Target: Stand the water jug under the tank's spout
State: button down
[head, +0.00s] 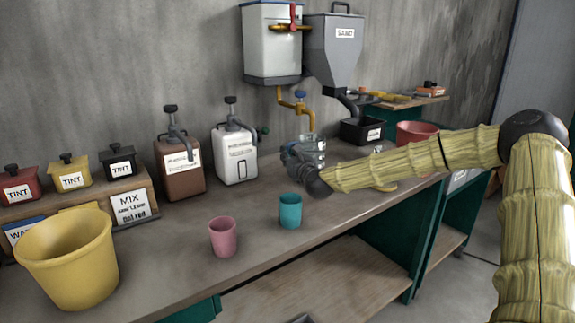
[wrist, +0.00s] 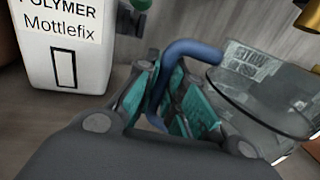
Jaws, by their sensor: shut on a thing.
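The water jug (head: 313,150) is clear with a blue handle and stands upright at the back of the bench. In the wrist view the jug (wrist: 265,95) shows lettering on its side, and its blue handle (wrist: 192,50) runs down between my fingers. My gripper (head: 292,154) is shut on the handle; its teal finger pads (wrist: 180,105) show in the wrist view. The white tank (head: 272,45) hangs on the wall, with a yellow spout pipe (head: 290,103) and blue tap. The spout's end appears above the jug; exact alignment and whether the jug's base touches the bench are unclear.
A white polymer dispenser (head: 236,152) stands close left of the jug, with a brown dispenser (head: 179,167) beyond. A black tray (head: 362,131) sits right, under the grey hopper (head: 334,50). Pink (head: 223,237) and teal (head: 290,211) cups stand in front.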

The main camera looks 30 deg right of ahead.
jog(key=shift+f, duration=1.6)
jog(key=shift+f, duration=0.2)
jog(key=c, duration=1.5)
grip_release()
jog(key=shift+r, duration=0.1)
jog(key=shift+r, duration=0.1)
jog(key=shift+s+a, duration=0.25)
jog(key=shift+s, duration=1.75)
jog(key=shift+s+a, duration=0.25)
jog(key=shift+s, duration=1.75)
jog(key=shift+s+a, duration=0.25)
jog(key=shift+s, duration=1.75)
